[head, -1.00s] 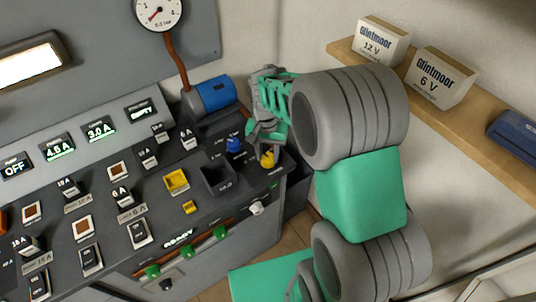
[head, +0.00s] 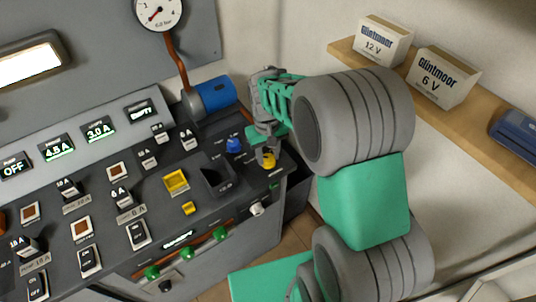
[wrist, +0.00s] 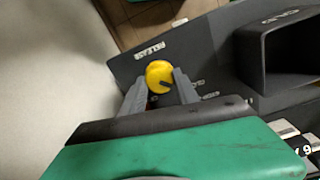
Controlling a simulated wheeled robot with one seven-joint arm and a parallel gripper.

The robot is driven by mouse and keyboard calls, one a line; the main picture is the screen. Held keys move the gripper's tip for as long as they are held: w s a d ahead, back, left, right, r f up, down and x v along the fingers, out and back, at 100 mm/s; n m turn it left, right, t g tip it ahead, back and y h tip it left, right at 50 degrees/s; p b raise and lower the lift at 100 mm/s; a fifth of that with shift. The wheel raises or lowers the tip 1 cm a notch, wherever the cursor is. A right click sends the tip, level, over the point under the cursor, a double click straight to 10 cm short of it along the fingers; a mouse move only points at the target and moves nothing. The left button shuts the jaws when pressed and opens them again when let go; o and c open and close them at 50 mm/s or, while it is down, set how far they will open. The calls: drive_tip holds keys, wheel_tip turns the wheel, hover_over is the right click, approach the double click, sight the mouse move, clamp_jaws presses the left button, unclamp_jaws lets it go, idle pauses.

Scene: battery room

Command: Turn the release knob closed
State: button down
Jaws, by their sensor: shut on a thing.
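The yellow release knob (head: 269,160) sits near the right end of the sloped dark panel. In the wrist view the knob (wrist: 157,70) is round, with a short dark mark pointing to the lower right and the word RELEASE beside it. Small labels sit to its lower right, too blurred to read surely. My gripper (head: 266,150) is down at the knob from above. In the wrist view its two grey fingers (wrist: 159,84) stand on either side of the knob and are shut on it. The fingers hide part of the knob in the head view.
A blue knob (head: 235,145) and a dark open bin (head: 217,176) lie close left of the release knob. A shelf (head: 490,130) with two boxes runs along the right wall. Switches fill the panel's left.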

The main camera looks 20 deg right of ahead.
sight(268, 157)
idle(0.3)
drive_tip(key=c, duration=0.9)
unclamp_jaws()
drive_tip(key=shift+r, duration=0.1)
wheel_tip(268, 157, up, 8)
drive_tip(key=shift+f+b, duration=0.15)
drive_tip(key=shift+b, duration=0.3)
